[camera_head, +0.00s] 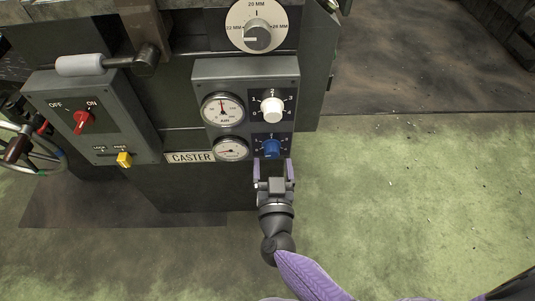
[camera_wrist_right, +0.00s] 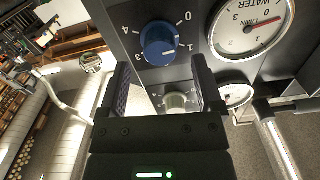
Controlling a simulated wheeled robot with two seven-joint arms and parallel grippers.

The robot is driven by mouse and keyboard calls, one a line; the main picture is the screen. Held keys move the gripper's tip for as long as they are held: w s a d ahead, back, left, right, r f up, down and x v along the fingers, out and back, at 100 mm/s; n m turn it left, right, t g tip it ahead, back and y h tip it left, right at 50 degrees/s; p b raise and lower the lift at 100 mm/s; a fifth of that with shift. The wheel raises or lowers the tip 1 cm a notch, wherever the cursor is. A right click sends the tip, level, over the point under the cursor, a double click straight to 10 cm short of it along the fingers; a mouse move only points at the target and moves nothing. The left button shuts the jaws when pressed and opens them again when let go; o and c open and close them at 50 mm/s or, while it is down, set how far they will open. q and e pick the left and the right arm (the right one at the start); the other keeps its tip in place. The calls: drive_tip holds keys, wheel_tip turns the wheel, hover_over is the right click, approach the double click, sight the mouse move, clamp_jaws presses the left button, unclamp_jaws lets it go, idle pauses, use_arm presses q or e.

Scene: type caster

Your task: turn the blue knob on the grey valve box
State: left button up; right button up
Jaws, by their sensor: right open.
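My right gripper (camera_head: 273,163) is open just below and in front of the knob. In the right wrist view its two dark fingers (camera_wrist_right: 160,64) stand apart, one to either side of the knob's lower side, with nothing held between them. Whether a finger touches the knob cannot be told. My left gripper is out of view.
A white knob (camera_head: 271,107) sits just above the blue one, with an air gauge (camera_head: 222,109) and a water gauge (camera_head: 231,149) to the left. A box with a red switch (camera_head: 82,121) and yellow lever (camera_head: 124,159) stands further left. Floor at right is clear.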

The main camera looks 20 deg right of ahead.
sight(272, 150)
drive_tip(key=shift+b+x, duration=0.35)
drive_tip(key=shift+x, duration=0.9)
drive_tip(key=shift+w, duration=0.2)
drive_tip(key=c, duration=0.4)
clamp_jaws()
